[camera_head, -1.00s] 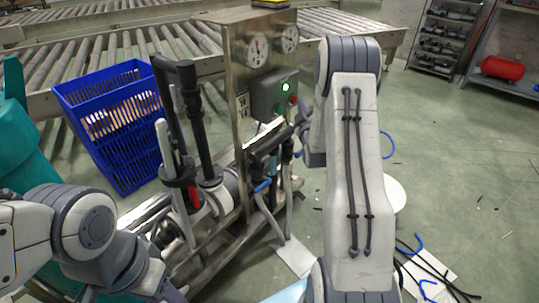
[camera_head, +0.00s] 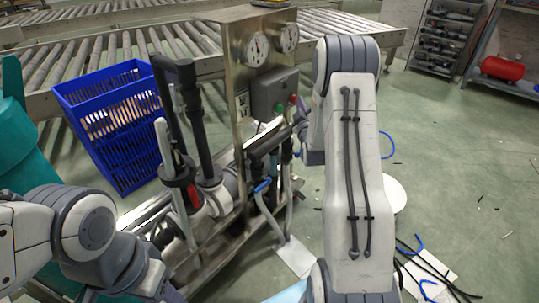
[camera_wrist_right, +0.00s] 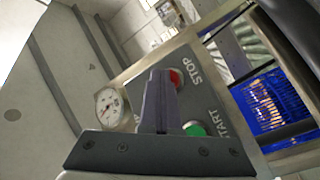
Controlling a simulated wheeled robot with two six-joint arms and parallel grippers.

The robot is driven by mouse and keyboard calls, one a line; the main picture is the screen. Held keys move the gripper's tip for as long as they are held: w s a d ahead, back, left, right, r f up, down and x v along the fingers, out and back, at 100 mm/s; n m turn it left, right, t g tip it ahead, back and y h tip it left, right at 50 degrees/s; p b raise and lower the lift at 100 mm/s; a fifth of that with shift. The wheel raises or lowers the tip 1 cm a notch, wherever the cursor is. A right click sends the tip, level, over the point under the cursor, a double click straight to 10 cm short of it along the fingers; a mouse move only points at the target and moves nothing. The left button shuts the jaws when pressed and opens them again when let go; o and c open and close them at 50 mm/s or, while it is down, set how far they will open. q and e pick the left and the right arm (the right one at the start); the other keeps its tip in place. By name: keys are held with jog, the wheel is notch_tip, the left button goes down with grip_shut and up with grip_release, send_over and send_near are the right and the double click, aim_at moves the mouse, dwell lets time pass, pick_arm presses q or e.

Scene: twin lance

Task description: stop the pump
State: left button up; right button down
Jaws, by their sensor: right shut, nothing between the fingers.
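The grey control box (camera_head: 270,92) is on the steel pump stand, below two round gauges. Its lamp is dark. In the right wrist view, the red STOP button (camera_wrist_right: 177,77) and the green START button (camera_wrist_right: 194,129) show on the panel. My right gripper (camera_wrist_right: 160,76) is shut and empty, with its tips at the left edge of the red button in the picture. I cannot tell whether they touch it. In the head view my right arm hides most of that gripper. My left arm shows at the lower left; its gripper is out of view.
A blue crate (camera_head: 112,122) stands left of the pump stand (camera_head: 238,110), before a roller conveyor (camera_head: 95,68). Black handles and hoses (camera_head: 203,135) rise close in front of the stand. Cables (camera_head: 430,265) lie on the floor at right, where much of the floor is clear.

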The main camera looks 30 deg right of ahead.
jog(key=shift+s, duration=0.25)
jog(key=shift+d, duration=0.1)
jog(key=s+d+b, duration=0.1)
jog(key=s+d, duration=0.1)
jog(key=s, duration=0.3)
jog(key=shift+s+d, duration=0.15)
jog(key=shift+s, duration=0.15)
dwell(0.9)
